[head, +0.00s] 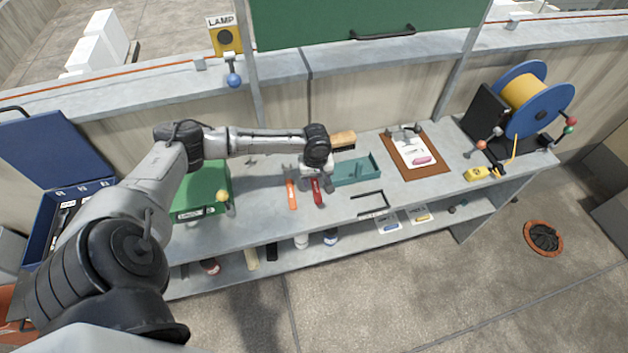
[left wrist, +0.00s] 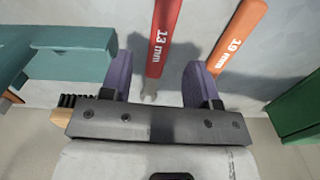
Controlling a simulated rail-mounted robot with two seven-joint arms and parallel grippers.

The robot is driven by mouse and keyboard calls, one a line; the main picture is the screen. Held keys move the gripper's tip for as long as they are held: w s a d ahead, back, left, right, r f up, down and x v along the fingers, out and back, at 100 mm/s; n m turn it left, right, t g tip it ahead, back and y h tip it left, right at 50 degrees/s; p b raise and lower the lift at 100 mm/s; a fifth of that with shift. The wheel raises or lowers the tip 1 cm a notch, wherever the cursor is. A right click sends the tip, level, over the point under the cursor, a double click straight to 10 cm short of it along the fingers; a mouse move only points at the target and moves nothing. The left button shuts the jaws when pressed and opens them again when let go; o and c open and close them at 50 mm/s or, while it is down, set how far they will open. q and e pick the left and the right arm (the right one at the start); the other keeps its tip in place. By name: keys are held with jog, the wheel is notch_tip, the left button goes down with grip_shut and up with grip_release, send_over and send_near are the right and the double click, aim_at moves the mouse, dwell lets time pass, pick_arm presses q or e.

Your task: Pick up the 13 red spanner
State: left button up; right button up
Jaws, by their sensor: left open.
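The red spanner (head: 317,193), marked 13 mm in the left wrist view (left wrist: 164,38), lies on the grey workbench. My left gripper (head: 316,181) is over its far end in the head view. In the left wrist view my left gripper (left wrist: 158,72) is open, with one purple finger on each side of the red spanner and clear gaps between. The spanner's far end is partly hidden by the gripper in the head view. An orange spanner (head: 291,195), marked 19 mm (left wrist: 237,38), lies beside it, close to one finger. My right gripper is not in view.
A teal tray (head: 368,180) and a wooden brush (head: 343,139) are close to the right of the gripper. A green case (head: 203,183) stands left of the spanners. A clipboard (head: 433,166) and cable reel (head: 535,100) are farther right. The bench front edge is near.

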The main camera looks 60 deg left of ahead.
aim_at(316, 187)
pick_arm(q)
notch_tip(316, 187, down, 4)
jog(key=shift+f+b, duration=0.1)
jog(key=shift+b, duration=0.3)
jog(key=shift+c, duration=0.4)
grip_shut()
jog(key=shift+r, duration=0.2)
